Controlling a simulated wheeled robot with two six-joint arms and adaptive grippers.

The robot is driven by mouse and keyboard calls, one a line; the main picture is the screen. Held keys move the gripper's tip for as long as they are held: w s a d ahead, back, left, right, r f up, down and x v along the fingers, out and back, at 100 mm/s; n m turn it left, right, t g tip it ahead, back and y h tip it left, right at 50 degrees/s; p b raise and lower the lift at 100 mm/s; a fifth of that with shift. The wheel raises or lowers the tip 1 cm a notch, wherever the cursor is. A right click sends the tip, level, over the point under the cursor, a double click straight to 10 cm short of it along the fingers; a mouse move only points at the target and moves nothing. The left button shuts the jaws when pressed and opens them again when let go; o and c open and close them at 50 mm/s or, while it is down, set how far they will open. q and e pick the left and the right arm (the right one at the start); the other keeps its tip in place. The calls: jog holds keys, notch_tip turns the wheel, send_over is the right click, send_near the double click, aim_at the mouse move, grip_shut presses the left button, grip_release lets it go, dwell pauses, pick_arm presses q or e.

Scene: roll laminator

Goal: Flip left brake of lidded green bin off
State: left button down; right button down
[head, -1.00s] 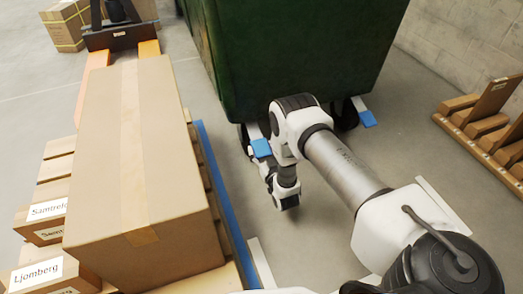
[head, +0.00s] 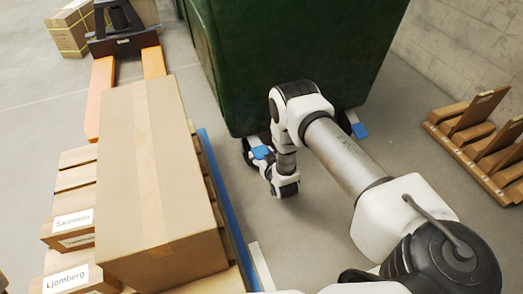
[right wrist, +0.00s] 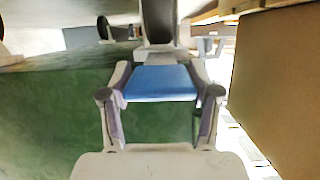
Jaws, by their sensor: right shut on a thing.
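The green bin (head: 290,60) stands at the top middle of the head view; its lid is out of view. The left brake is a blue pedal (head: 261,152) at the caster under the bin's near left corner. My right gripper (head: 263,162) is low beside this caster, partly hidden by its own wrist. In the right wrist view, the blue pedal (right wrist: 160,83) lies between the two fingers of my right gripper (right wrist: 160,90), which is shut on it. My left gripper is not in view.
A second blue pedal (head: 359,131) shows under the bin's right side. A large carton (head: 155,190) on a pallet with a blue edge (head: 228,205) stands close on the left. A wooden rack (head: 480,145) is at the right. The floor between is clear.

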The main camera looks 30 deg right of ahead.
jog(key=shift+w+r+p, duration=0.15)
jog(key=shift+r+p, duration=0.2)
jog(key=shift+r, duration=0.2)
jog(key=shift+w+r+p, duration=0.15)
jog(key=shift+r+p, duration=0.15)
jog(key=shift+r, duration=0.2)
jog(key=shift+d, duration=0.1)
jog(key=shift+c, duration=1.2)
grip_release()
jog(key=shift+r, duration=0.15)
jog(key=shift+s, duration=0.1)
jog(key=shift+s, duration=0.3)
jog(key=v, duration=1.1)
